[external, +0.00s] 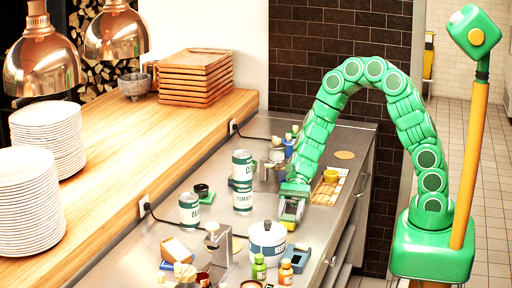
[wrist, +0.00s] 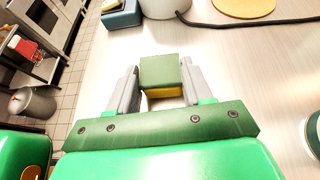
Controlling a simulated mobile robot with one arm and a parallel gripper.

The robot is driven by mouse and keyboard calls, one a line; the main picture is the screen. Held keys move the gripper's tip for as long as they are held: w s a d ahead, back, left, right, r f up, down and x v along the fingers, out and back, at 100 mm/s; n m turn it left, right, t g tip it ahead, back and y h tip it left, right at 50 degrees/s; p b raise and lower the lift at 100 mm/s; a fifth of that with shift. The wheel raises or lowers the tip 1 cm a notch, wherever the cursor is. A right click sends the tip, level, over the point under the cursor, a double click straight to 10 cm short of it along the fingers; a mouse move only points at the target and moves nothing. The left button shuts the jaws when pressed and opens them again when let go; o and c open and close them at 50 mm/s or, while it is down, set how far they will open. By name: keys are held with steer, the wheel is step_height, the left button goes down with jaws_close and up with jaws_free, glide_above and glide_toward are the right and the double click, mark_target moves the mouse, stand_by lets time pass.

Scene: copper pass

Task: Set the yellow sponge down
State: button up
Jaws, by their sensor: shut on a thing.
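The sponge (wrist: 160,72) shows in the wrist view as a small block with a green top and a yellow lower part. My gripper (wrist: 159,80) is shut on it, with one grey finger on each side. In the external view my gripper (external: 291,210) is low over the steel counter (external: 226,204), behind the white pot and right of the stacked cans.
A white pot (external: 268,240), a blue device (external: 297,256), and green (external: 258,267) and orange (external: 285,272) bottles stand in front of my gripper. Stacked cans (external: 242,182) are to its left. A wooden board (external: 322,194) lies to its right. A black cable (wrist: 235,23) crosses the counter.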

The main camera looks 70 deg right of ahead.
steer(key=shift+f, duration=0.25)
steer(key=o, duration=1)
steer(key=shift+r, duration=0.1)
steer(key=shift+r, duration=0.1)
steer(key=v, duration=1)
steer(key=shift+d, duration=0.1)
steer(key=shift+v, duration=0.9)
